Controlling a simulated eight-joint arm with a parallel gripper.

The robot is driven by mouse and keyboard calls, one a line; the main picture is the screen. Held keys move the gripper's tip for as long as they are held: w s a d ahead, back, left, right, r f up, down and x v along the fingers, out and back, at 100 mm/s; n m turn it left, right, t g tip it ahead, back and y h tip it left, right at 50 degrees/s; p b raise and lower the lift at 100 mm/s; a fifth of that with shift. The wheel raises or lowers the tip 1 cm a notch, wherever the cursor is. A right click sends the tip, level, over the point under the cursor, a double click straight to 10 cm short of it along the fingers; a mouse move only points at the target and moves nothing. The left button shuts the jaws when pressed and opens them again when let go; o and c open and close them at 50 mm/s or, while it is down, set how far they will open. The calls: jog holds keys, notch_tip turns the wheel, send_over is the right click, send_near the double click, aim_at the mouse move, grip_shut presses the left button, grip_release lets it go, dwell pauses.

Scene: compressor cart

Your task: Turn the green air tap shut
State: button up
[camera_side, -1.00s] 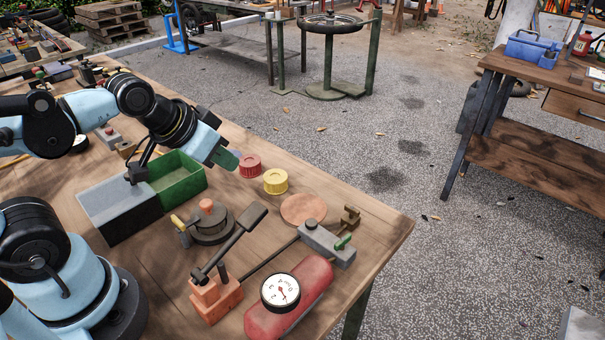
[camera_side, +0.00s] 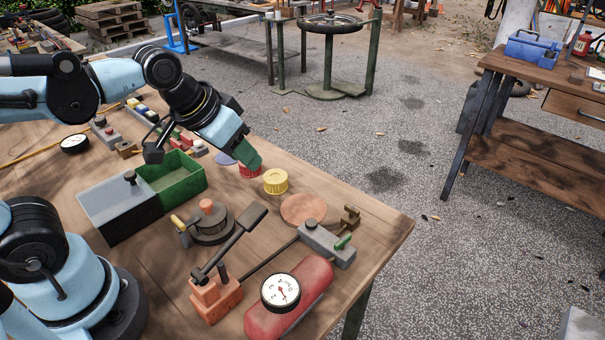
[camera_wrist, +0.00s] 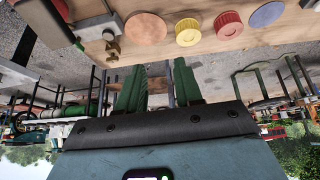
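The green air tap (camera_side: 343,242) is a small green lever on top of a grey block (camera_side: 322,243) near the right front edge of the bench. The lever points across the block's length. In the wrist view the tap (camera_wrist: 78,44) shows small at the upper left, beside the dark end of the block. My gripper (camera_side: 251,159) is in the air over the far edge of the bench, by the red cap, well back and left of the tap. Its green fingers (camera_wrist: 160,66) stand apart with nothing between them.
A red tank with a gauge (camera_side: 281,291) and a brick-coloured base with a dark lever (camera_side: 230,246) lie in front of the tap. A brass fitting (camera_side: 350,216) stands just behind it. A yellow cap (camera_side: 275,181) and a flat tan disc (camera_side: 304,209) lie between gripper and tap.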

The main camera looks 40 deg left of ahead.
jog(key=w+d+r+g, duration=0.2)
jog(key=w+d+g, duration=0.15)
jog(key=d, duration=0.55)
jog(key=g, duration=0.3)
send_near(343, 239)
jog(key=shift+m+t+y, duration=0.25)
jog(key=shift+m+y, duration=0.05)
jog(key=shift+m, duration=0.1)
jog(key=f, duration=0.8)
jog(key=shift+s+d+f, duration=0.1)
jog(key=shift+s+d, duration=0.1)
jog(key=shift+d, duration=0.1)
grip_shut()
